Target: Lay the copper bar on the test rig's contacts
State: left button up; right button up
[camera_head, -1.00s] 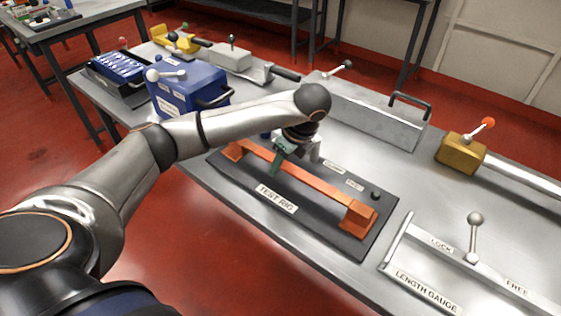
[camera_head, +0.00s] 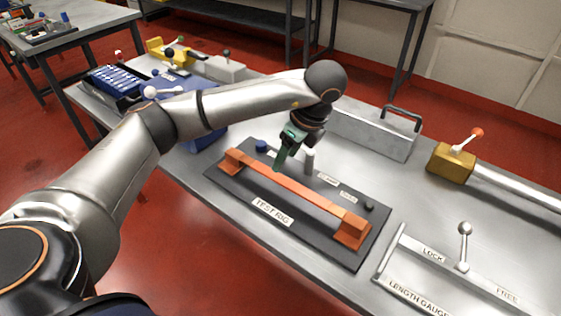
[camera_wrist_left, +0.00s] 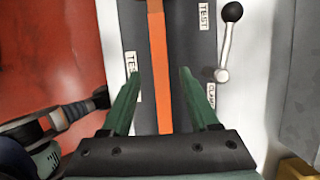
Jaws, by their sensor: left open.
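The copper bar (camera_head: 295,190) lies lengthwise on the test rig (camera_head: 229,189), with its ends on the two orange contact blocks (camera_head: 352,230). My left gripper (camera_head: 279,164) is open and empty, a little above the bar's left half. In the left wrist view the bar (camera_wrist_left: 158,50) runs between the two spread green fingers (camera_wrist_left: 160,73), which are apart from it. The seating under the bar's far left end is too small to tell. My right gripper is not in view.
A length gauge (camera_head: 392,255) with a lever lies at the front right. A grey box with a handle (camera_head: 370,134) and a brass block with a red-knobbed lever (camera_head: 450,164) stand behind. A blue box (camera_head: 203,137) stands left, partly behind my arm. The rig has an upright lever (camera_head: 309,160).

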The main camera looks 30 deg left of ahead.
pick_arm(q)
jog(key=v, duration=0.2)
jog(key=shift+d+r, duration=0.15)
jog(key=shift+r, duration=0.2)
jog(key=shift+s, duration=0.1)
dwell(0.8)
